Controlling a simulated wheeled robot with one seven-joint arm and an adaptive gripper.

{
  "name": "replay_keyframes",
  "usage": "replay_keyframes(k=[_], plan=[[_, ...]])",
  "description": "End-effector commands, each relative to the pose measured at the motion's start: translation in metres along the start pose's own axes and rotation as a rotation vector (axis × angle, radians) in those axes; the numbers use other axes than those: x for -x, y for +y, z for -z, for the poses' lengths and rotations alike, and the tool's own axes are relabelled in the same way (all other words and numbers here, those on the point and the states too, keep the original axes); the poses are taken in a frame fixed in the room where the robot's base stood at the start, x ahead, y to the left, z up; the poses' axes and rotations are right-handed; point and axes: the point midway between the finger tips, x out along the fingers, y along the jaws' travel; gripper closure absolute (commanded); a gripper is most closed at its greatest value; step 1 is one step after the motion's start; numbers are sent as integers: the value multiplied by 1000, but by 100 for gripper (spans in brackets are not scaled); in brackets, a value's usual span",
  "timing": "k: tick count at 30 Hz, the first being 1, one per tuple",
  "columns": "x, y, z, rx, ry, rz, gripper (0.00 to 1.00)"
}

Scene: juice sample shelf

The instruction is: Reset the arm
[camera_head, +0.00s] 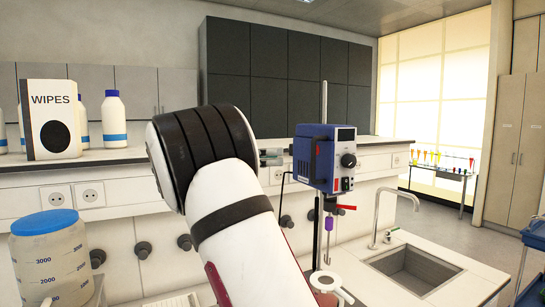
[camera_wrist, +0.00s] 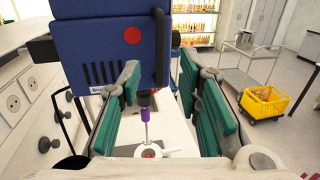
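My white arm with black joint bands rises through the middle of the head view. It is bent, with its far end beside the blue overhead stirrer. My gripper (camera_wrist: 160,82) shows in the wrist view with its two green-padded fingers spread apart and nothing held between them. The blue stirrer (camera_head: 325,158) stands just beyond it on a rod. In the wrist view its blue housing (camera_wrist: 105,45) is close ahead, and its purple chuck and shaft appear between the fingers, farther off. In the head view most of my gripper is hidden behind my arm.
A sink (camera_head: 415,270) with a tap (camera_head: 385,215) is at right. A wipes box (camera_head: 50,118) and white bottles stand on the left shelf. A blue-lidded jar (camera_head: 50,260) is at lower left.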

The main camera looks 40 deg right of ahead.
Motion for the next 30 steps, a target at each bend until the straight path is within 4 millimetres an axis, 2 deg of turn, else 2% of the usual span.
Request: replay_keyframes(k=[10, 14, 18, 22, 26, 30], plan=[[-1, -1, 0, -2, 4, -1, 68], [-9, -10, 4, -34, 73, -11, 68], [-22, -37, 22, -132, 271, -36, 68], [-22, -72, 48, -263, 510, -43, 68], [-10, -111, 73, -401, 743, -20, 68], [13, -156, 96, -553, 985, 37, 68]])
